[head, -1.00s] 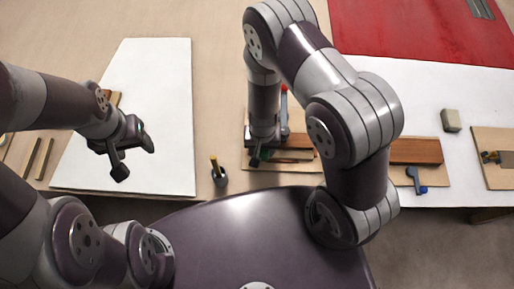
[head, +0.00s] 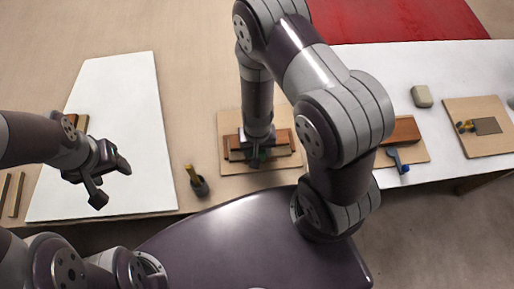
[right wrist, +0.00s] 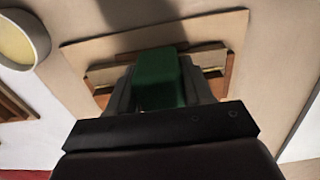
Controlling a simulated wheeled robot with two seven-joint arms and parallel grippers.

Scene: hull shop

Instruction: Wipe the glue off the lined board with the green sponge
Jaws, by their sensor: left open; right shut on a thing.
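My right gripper (head: 256,158) is shut on the green sponge (right wrist: 160,80), which shows between the fingers in the right wrist view. It is over the middle of a tan board (head: 228,115) with brown and pale wooden strips on it; the board also shows in the right wrist view (right wrist: 215,28). I cannot tell whether the sponge touches the board. My arm and gripper hide part of the board. I cannot make out glue or drawn lines. My left gripper (head: 112,183) is open and empty over the white panel (head: 130,100) at the left.
A dark cup (head: 200,187) holding a yellow-handled tool stands left of the board. A round pale-yellow thing (right wrist: 16,42) shows in the right wrist view.

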